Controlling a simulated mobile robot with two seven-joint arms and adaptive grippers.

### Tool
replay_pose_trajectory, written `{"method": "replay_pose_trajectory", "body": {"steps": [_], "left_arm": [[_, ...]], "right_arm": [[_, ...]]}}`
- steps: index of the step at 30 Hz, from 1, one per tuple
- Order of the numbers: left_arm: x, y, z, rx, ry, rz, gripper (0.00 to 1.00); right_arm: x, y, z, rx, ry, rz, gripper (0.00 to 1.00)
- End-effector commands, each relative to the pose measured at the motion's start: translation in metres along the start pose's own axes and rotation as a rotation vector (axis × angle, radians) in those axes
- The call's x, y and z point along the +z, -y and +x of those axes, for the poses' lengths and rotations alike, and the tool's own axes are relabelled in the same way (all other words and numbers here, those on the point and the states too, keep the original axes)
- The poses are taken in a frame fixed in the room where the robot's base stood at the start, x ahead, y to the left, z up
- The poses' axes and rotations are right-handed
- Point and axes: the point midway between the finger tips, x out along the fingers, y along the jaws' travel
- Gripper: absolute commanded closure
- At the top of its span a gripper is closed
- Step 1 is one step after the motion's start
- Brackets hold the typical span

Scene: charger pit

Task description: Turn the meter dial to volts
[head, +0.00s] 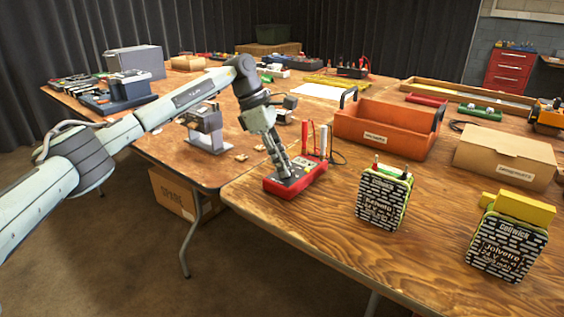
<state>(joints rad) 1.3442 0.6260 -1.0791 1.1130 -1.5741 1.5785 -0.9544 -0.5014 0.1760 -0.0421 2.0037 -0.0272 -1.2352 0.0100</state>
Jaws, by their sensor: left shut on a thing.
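The red meter (311,184) lies flat near the left edge of the wooden table. Red and white probes (322,140) stand up at its far side, with a dark lead beside them. My left gripper (287,174) reaches down onto the meter's dark face, its fingers shut at the dial. The dial is hidden by the fingers, so its pointer and markings cannot be read. My right gripper is not in the view.
An orange tote (385,137) and a cardboard box (505,158) stand behind. Bare tabletop (330,235) lies in front of the meter.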

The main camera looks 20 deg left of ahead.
Motion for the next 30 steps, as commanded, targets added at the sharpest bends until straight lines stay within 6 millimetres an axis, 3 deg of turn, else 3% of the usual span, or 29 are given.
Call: {"method": "replay_pose_trajectory", "body": {"steps": [7,8,13,23,30], "left_arm": [[0.001,0.000,-0.001,0.002,0.001,0.000,1.00],[0.001,0.000,-0.001,0.002,0.001,0.000,0.77],[0.001,0.000,-0.001,0.002,0.001,0.000,0.57],[0.000,0.000,-0.003,0.002,0.000,-0.001,0.57],[0.001,-0.001,-0.042,0.006,0.003,-0.001,0.57]], "right_arm": [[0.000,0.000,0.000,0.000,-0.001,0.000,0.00],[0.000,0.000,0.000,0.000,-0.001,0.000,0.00],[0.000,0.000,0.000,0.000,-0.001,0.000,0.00],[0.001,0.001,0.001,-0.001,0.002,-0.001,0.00],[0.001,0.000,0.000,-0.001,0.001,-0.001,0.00]]}}
